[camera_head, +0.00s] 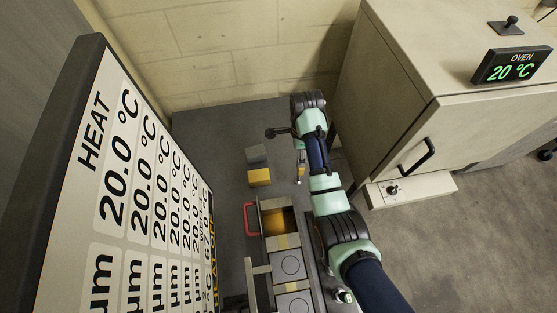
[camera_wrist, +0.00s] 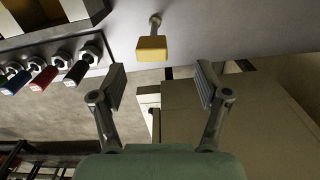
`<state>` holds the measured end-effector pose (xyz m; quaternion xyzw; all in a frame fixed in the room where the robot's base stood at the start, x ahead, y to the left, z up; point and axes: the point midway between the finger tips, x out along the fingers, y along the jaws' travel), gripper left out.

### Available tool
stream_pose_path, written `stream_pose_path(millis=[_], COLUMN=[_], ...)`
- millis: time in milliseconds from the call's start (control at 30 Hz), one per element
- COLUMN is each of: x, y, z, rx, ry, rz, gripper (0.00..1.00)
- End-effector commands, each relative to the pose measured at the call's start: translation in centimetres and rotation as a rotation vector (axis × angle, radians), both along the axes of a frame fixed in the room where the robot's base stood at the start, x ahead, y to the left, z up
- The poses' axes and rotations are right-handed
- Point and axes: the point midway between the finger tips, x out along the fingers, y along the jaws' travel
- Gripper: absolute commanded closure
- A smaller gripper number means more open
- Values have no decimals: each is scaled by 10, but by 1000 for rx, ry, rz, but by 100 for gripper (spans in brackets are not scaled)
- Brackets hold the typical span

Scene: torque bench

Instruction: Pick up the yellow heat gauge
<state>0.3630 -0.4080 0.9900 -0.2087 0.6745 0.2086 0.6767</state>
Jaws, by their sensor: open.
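The yellow heat gauge (camera_wrist: 151,49) shows in the wrist view as a yellow block-shaped body with a thin grey stem running up to a round grey end. It stands out against the grey bench, near its edge. In the head view a slim, partly yellow piece (camera_head: 300,178) beside my arm looks like the same gauge, but it is small. My gripper (camera_wrist: 160,82) is open, and nothing is between its fingers. The gauge appears above the gap between them in the wrist view, apart from both. In the head view my gripper (camera_head: 279,132) is over the far part of the bench.
A yellow block (camera_head: 260,177) and a grey block (camera_head: 257,155) sit on the bench. The oven (camera_head: 400,120) stands right.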

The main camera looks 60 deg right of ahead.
Motion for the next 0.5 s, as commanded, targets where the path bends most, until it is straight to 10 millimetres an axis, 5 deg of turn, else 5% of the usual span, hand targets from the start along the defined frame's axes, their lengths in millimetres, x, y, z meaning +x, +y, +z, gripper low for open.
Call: stream_pose_path(millis=[500], x=[-2], y=[4], z=[-51], rx=[2], ry=[3], rz=[3], gripper=[25])
